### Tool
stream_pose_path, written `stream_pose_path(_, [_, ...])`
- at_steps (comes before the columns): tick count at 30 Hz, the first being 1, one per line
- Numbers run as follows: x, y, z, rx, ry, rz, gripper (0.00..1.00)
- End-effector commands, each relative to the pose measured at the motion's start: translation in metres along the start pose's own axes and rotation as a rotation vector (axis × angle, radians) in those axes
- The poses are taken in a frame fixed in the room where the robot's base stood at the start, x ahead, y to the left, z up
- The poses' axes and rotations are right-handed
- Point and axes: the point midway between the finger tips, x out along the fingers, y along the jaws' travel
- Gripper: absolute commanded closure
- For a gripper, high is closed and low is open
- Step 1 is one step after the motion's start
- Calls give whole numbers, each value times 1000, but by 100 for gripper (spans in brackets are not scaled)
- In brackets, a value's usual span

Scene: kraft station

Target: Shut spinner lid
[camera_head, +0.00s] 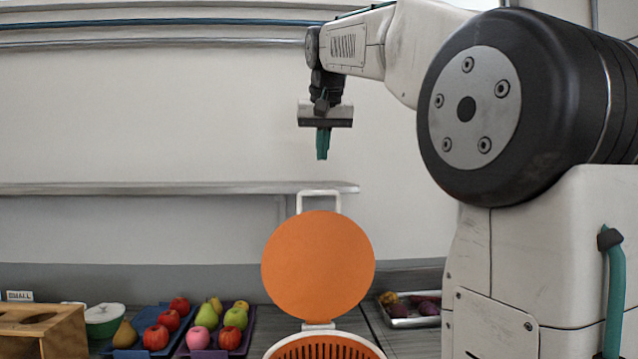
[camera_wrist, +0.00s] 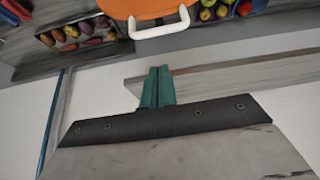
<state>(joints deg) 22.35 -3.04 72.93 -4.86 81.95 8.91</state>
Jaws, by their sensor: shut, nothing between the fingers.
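The spinner lid (camera_head: 318,266) is a round orange disc standing upright, open, on a hinge at the back of the spinner. A white loop handle (camera_head: 319,193) sticks up from its top edge. The spinner basket (camera_head: 325,349) is orange and slotted with a white rim, cut off by the bottom of the head view. My gripper (camera_head: 322,155) hangs above the lid, apart from it, with its green fingers shut and empty. In the wrist view the green fingers (camera_wrist: 157,75) point toward the white handle (camera_wrist: 160,31), with a gap between; part of the orange lid (camera_wrist: 140,8) shows.
A metal tray (camera_head: 408,319) of produce lies right. A wall shelf (camera_head: 180,188) runs behind. Air around my gripper is clear.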

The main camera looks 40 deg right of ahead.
Motion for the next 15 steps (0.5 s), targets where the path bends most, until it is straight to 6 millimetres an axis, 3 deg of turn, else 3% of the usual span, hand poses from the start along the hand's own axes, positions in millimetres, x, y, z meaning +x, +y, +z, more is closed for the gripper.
stream_pose_path(3, [-4, 10, -20, 29, 22, 12, 100])
stream_pose_path(8, [3, 12, -24, 35, 26, 15, 100])
stream_pose_path(15, [48, 12, -24, 34, 23, 14, 100])
